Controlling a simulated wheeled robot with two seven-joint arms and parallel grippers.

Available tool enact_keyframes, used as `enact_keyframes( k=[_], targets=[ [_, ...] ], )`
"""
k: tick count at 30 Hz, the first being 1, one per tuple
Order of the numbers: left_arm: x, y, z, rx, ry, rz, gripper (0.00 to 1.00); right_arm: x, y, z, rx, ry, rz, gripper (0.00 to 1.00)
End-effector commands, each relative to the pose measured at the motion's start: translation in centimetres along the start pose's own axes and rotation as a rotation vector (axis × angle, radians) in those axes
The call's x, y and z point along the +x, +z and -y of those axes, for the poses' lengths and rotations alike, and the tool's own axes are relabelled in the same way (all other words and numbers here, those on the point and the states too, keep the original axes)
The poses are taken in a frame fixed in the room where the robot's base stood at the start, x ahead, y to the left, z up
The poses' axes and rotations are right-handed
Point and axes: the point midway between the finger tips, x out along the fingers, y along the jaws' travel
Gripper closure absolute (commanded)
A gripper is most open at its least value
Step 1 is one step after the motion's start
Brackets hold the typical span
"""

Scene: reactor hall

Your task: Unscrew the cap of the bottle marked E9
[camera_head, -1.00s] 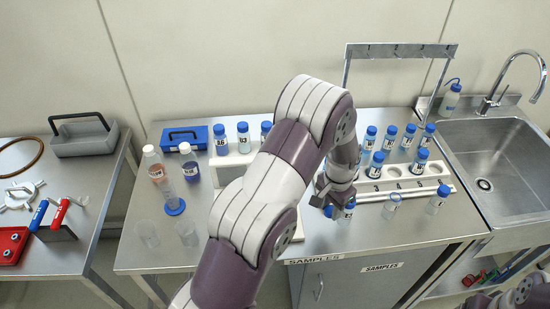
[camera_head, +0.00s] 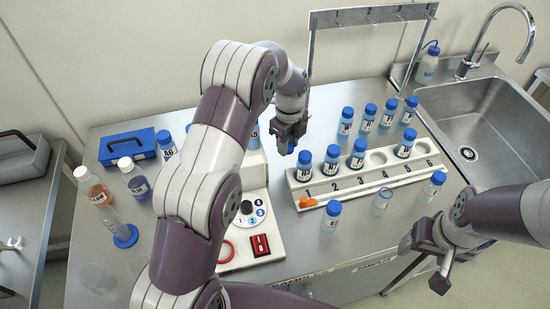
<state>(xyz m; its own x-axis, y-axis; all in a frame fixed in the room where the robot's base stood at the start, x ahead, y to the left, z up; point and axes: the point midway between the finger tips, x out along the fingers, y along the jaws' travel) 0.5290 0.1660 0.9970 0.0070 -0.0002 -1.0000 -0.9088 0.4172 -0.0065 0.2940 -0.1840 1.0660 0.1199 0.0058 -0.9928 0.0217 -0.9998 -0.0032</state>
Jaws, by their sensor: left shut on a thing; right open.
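My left gripper (camera_head: 288,134) is shut on a small blue thing that looks like a bottle cap (camera_head: 286,147), held above the bench left of the sample rack. I see no bottle body clearly under it. My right gripper (camera_head: 430,262) is open and empty at the bench's front right edge. Several blue-capped bottles stand in and around the rack. One bottle (camera_head: 330,216) stands in front of the rack, and another (camera_head: 438,185) stands further right. A paler-topped bottle (camera_head: 381,202) stands between them. I cannot read E9 on any label.
The white numbered rack (camera_head: 345,191) holds several bottles; slot 4 is empty. An orange object (camera_head: 307,202) lies at its left end. A control box with a red switch (camera_head: 261,245) is left of it. A metal stand (camera_head: 310,55) rises behind, and a sink (camera_head: 480,125) lies right.

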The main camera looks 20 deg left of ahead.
Motion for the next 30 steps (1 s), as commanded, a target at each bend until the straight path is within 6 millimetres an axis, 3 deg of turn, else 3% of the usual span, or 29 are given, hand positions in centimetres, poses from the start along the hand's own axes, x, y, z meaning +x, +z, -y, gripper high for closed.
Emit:
enact_keyframes(
  k=[12,21,22,24,30],
  targets=[
    [6.1,0.0,-0.1,-0.003,0.001,0.000,1.00,-1.6,-0.2,0.0,0.000,0.000,0.000,0.26],
    [6.7,0.0,-0.1,-0.004,0.000,0.000,1.00,-1.2,-0.1,0.0,0.000,0.000,0.000,0.26],
    [6.6,0.0,-0.1,-0.004,0.000,0.000,0.61,-1.2,-0.1,0.0,0.000,0.000,0.000,0.26],
    [6.5,0.0,-0.1,-0.004,0.000,0.000,0.39,-1.3,-0.2,0.0,0.000,0.000,0.000,0.26],
    [6.5,0.0,-0.1,-0.004,0.000,0.000,0.39,-1.3,-0.2,0.0,0.000,0.000,0.000,0.26]
  ],
)
